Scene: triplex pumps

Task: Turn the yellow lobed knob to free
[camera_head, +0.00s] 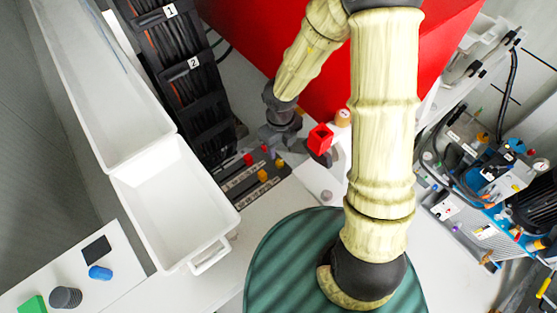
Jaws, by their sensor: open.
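My arm comes down from the top, and my gripper (277,143) is open at its dark wrist, pointing down by a dark panel (232,184) with pale label strips. Several small red and yellow-orange pieces stand on this panel. One yellow-orange piece (262,175) is just below my gripper in the picture, and another (279,163) is closer to it. They are too small to tell which is the yellow lobed knob, or how it is turned. I see no contact between my gripper and either piece, but the fingertips are hard to make out.
A red block-shaped part (320,139) and a tan knob (343,118) stand right of my gripper, before a large red box (300,75). A black cable rack (185,70) is at the upper left. White bins (206,252) lie left. Pump equipment (490,190) stands far right.

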